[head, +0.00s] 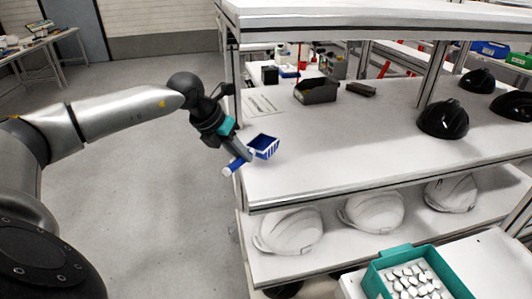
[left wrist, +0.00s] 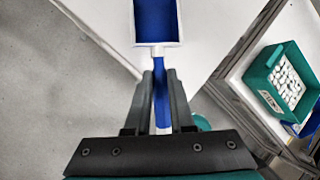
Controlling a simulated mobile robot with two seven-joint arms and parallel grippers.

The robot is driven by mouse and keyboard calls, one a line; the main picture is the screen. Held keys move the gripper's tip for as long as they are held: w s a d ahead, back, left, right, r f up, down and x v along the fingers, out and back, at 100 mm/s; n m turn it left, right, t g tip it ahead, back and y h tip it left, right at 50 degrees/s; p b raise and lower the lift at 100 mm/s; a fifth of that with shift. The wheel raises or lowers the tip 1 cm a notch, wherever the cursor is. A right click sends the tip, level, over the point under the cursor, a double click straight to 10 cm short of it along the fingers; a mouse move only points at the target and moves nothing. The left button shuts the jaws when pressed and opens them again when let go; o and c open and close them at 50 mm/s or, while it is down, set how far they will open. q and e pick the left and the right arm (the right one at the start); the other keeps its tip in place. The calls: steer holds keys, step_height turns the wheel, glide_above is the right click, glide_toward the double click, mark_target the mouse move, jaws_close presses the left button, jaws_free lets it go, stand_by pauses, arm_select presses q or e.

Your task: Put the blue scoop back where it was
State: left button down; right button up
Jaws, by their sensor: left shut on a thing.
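The blue scoop (head: 264,146) has a basket-like blue head and a blue handle with a white end. My left gripper (head: 243,155) is shut on its handle and holds it at the left edge of the upper white shelf (head: 330,150). In the left wrist view, the scoop (left wrist: 156,22) points away from me, with its handle between the two fingers of the left gripper (left wrist: 158,88). Whether the scoop touches the shelf I cannot tell. My right gripper is not in view.
A teal bin (head: 372,280) of small white pieces stands at the lower right; it also shows in the left wrist view (left wrist: 262,72). Black helmet shells (head: 443,118) and a dark tray (head: 316,91) stand on the upper shelf, white helmets (head: 290,232) below. The shelf's front left is clear.

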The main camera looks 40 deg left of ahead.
mark_target(267, 156)
arm_select(q)
steer(key=w, duration=0.2)
steer(key=w+d, duration=0.1)
steer(key=w, duration=0.1)
steer(key=w+d+p, duration=0.1)
steer(key=w, duration=0.2)
steer(key=shift+d, duration=0.25)
steer(key=shift+f, duration=1.75)
steer(key=shift+f, duration=0.1)
steer(key=c, duration=0.8)
jaws_free()
steer(key=shift+r, duration=0.25)
steer(key=v, duration=1.1)
steer(key=shift+s+r, duration=0.3)
